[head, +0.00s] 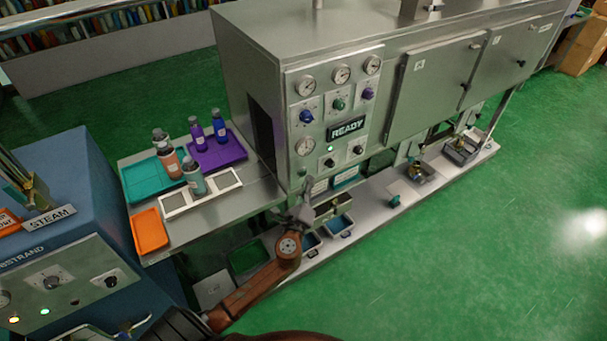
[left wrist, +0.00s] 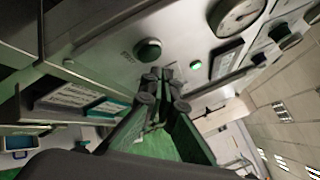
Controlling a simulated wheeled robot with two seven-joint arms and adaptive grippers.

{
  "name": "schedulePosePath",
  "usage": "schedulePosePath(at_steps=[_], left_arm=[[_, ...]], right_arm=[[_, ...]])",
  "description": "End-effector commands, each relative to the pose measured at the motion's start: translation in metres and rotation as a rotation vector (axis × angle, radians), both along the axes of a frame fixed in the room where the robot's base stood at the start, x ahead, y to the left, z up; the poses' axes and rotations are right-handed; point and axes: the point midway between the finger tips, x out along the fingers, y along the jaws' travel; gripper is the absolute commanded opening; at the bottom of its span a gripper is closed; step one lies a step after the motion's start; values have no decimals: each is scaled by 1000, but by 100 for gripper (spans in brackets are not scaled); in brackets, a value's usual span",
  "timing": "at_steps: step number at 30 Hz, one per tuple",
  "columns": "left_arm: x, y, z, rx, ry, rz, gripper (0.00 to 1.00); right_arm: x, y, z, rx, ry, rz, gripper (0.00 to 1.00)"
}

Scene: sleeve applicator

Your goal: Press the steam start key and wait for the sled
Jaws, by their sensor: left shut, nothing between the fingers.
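The steel machine's control panel (head: 328,118) carries gauges, knobs, a READY sign (head: 346,129) and a lit green lamp (head: 330,149). My left gripper (head: 303,196) is at the panel's lower left edge in the head view. In the left wrist view its fingers (left wrist: 160,82) are shut and empty, with tips just below a round dark green button (left wrist: 148,50). That button has a small label beside it, too blurred to read surely; it may be the start key. Contact cannot be told. The lit lamp also shows there (left wrist: 196,64). I cannot tell which part is the sled. My right gripper is not in view.
A side table (head: 190,225) left of the machine holds teal (head: 138,182), purple (head: 222,153) and orange (head: 150,232) trays, a white rack (head: 178,207) and several bottles. A blue cabinet (head: 70,180) marked STEAM stands at left. Green floor (head: 480,240) is clear at right.

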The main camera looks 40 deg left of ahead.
Motion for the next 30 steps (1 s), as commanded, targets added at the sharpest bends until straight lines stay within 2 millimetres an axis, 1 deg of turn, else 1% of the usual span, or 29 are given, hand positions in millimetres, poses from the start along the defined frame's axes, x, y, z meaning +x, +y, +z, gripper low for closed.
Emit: schedulePosePath(at_steps=[20, 30], left_arm=[[0, 0, 0, 0, 0, 0, 0], [3, 8, 0, 0, 0, 1, 0]], right_arm=[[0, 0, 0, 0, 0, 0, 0], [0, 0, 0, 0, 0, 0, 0]])
